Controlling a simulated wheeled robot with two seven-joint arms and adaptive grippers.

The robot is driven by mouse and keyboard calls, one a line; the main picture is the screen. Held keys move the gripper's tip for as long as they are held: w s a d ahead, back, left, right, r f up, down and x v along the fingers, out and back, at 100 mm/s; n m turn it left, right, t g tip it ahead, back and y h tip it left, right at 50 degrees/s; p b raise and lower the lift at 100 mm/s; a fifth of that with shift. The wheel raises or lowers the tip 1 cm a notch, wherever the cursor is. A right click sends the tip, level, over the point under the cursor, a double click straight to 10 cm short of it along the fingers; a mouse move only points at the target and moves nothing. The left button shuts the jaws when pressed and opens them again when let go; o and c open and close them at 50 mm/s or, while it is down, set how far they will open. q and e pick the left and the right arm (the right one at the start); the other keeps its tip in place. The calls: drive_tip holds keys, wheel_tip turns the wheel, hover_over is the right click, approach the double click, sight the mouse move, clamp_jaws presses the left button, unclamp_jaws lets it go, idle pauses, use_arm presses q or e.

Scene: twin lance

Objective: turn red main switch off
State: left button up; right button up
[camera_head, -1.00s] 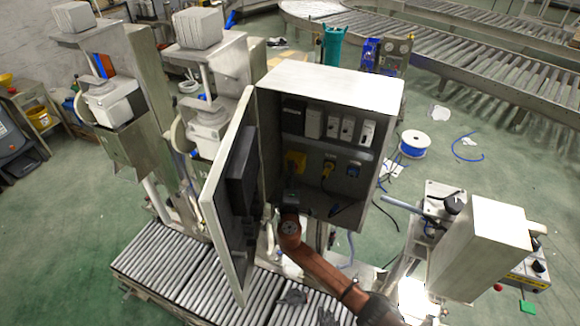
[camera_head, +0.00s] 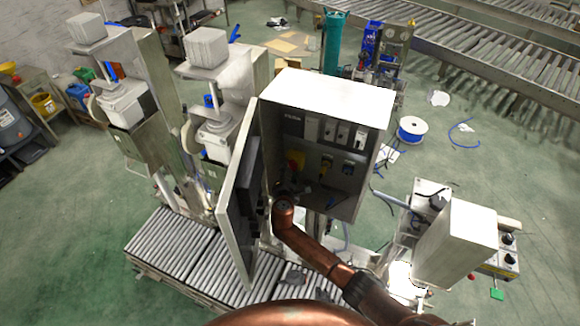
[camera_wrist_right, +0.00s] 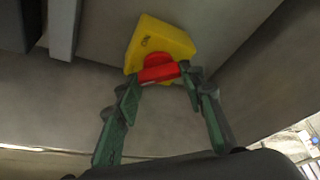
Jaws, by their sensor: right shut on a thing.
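The red main switch has a red handle (camera_wrist_right: 158,73) on a yellow plate (camera_wrist_right: 160,38), fixed to the grey inside of an open cabinet. In the head view my right gripper (camera_head: 287,190) is dark and partly hidden by my copper-coloured wrist. My left gripper is not in view.
The cabinet (camera_head: 330,95) has its door (camera_head: 237,215) swung open at the left, close beside my right arm. Other switches (camera_head: 325,167) sit right of the red one. A roller conveyor (camera_head: 180,245) runs below. A machine box (camera_head: 457,240) stands at right.

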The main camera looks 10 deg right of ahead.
drive_tip(key=shift+n, duration=0.4)
drive_tip(key=o, duration=1.2)
drive_tip(key=shift+c, duration=0.2)
drive_tip(key=v, duration=1.2)
drive_tip(key=shift+w+a+r, duration=0.1)
drive_tip(key=shift+a, duration=0.05)
